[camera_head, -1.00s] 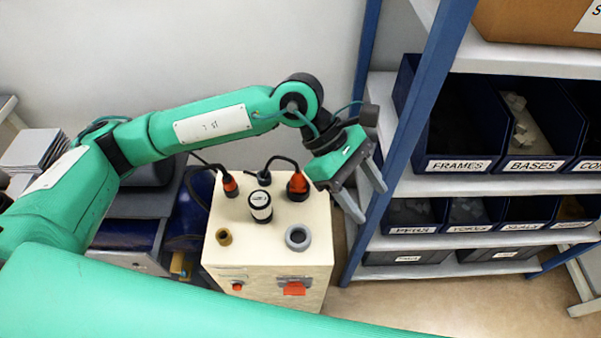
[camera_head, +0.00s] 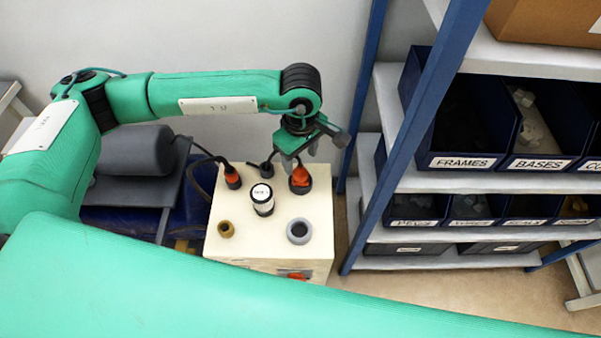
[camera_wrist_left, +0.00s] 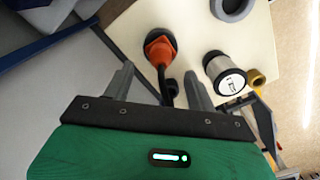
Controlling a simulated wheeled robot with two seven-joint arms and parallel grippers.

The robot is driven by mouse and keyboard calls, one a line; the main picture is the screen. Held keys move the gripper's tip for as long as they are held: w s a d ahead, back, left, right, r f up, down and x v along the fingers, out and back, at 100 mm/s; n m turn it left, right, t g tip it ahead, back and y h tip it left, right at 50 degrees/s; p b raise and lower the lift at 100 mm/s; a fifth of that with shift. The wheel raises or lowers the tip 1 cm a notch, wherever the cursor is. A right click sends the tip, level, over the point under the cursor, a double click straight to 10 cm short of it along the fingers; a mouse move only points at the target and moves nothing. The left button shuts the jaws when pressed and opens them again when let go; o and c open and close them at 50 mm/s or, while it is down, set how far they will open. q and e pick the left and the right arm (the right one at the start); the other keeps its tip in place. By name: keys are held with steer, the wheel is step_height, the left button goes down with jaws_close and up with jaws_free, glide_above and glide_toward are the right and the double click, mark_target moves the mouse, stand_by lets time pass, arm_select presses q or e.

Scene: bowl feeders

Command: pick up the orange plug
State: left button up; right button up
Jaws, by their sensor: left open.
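An orange plug (camera_head: 300,180) with a dark base stands at the back right on top of a cream box (camera_head: 275,218). My left gripper (camera_head: 299,163) is open, just above and behind this plug, with its fingers pointing down. In the left wrist view the orange plug (camera_wrist_left: 160,50) shows between the lines of the two fingertips and a little beyond them; no contact is visible. A second orange plug (camera_head: 232,178) stands at the box's back left. My right gripper is not in view.
A white and black cylinder (camera_head: 262,199), a grey ring (camera_head: 299,231) and a brown ring (camera_head: 226,229) also sit on the box. A blue-framed shelf with labelled bins (camera_head: 462,160) stands close on the right. A green arm link of mine crosses the foreground.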

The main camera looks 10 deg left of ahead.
mark_target(300, 166)
arm_select(q)
steer(key=shift+f+p, duration=0.45)
steer(key=shift+f, duration=0.2)
step_height(300, 166, down, 4)
steer(key=shift+r+p, duration=0.2)
steer(key=shift+p, duration=0.4)
steer(key=shift+f, duration=0.3)
steer(key=c, duration=0.7)
steer(key=shift+c, duration=0.2)
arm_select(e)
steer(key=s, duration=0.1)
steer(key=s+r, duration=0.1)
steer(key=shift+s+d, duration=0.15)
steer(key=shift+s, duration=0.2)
arm_select(q)
steer(key=shift+r, duration=0.1)
